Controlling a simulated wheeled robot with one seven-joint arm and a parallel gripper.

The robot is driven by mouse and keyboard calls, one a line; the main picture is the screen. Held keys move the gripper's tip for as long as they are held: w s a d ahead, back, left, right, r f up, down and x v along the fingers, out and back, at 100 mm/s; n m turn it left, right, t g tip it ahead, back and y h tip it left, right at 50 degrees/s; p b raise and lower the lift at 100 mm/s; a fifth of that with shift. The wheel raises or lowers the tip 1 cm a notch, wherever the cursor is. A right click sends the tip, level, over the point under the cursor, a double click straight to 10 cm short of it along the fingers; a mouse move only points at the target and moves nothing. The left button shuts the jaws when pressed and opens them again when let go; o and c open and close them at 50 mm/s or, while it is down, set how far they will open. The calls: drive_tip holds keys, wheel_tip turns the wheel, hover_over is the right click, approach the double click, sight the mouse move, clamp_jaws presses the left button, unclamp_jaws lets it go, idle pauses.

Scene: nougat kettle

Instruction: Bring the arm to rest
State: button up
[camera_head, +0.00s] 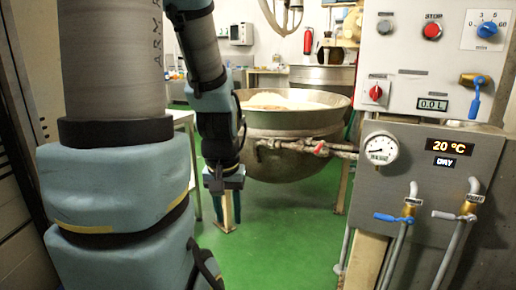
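My arm stands at the left of the head view, and its forearm hangs down left of the big kettle. My gripper (226,218) points down above the green floor, in front of a table leg. It is small and dark here, and I cannot tell whether its fingers are open or shut. I see nothing held in it. The kettle (290,155) is a wide metal bowl with pale contents, to the right of my gripper and apart from it. My forearm hides part of its left side.
A grey control panel (440,160) with a red stop button (432,30), a dial gauge (380,147) and blue-handled valves (393,218) stands close at the right. A pipe (320,148) runs from it to the kettle. Green floor (285,235) is clear in the middle.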

wheel_tip(320, 180, up, 15)
drive_tip(key=p, duration=1.4)
